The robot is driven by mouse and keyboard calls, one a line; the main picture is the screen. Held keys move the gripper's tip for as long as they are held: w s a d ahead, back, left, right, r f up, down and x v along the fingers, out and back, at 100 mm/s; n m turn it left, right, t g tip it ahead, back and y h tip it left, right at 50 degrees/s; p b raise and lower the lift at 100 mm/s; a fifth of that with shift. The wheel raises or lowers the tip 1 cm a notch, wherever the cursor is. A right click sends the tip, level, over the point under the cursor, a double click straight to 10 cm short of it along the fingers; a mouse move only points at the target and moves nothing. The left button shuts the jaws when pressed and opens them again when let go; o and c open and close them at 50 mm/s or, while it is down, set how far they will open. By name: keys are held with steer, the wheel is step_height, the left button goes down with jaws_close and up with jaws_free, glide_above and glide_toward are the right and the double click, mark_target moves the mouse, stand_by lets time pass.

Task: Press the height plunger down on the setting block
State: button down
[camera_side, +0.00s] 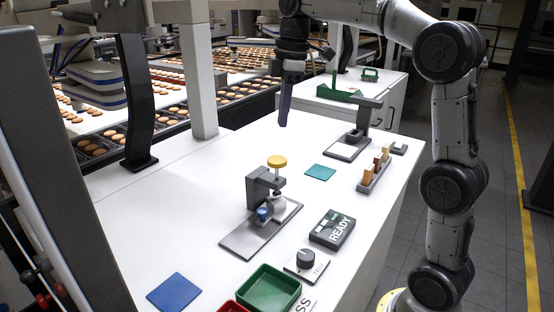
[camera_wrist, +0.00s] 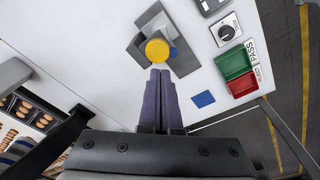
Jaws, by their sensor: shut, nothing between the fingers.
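The setting block (camera_side: 257,188) is a grey upright on a flat grey base plate, standing on the white table. The height plunger (camera_side: 277,161) has a round yellow cap and stands raised on a thin stem; a blue knob (camera_side: 263,214) sits low at its front. In the wrist view the yellow cap (camera_wrist: 157,50) lies just beyond my fingertips and covers part of the block (camera_wrist: 150,26). My gripper (camera_side: 284,124) points down with its purple fingers shut and empty, above the cap in the side view and apart from it. The fingers (camera_wrist: 160,72) also show together in the wrist view.
A READY display (camera_side: 332,229), a dial box (camera_side: 306,264), a green tray (camera_side: 268,290) and a blue square (camera_side: 174,292) lie in front. A teal square (camera_side: 320,172), a slotted rack (camera_side: 375,172) and a grey stand (camera_side: 362,128) are behind.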

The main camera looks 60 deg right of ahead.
mark_target(279, 159)
steer(key=shift+w+d+f, duration=0.15)
steer(key=shift+d+f, duration=0.25)
steer(key=shift+f, duration=0.2)
steer(key=shift+w+a+f, duration=0.15)
steer(key=shift+f, duration=1.6)
steer(key=shift+w+a+f, duration=0.1)
steer(key=shift+a+f, duration=0.05)
steer(key=shift+f, duration=1.55)
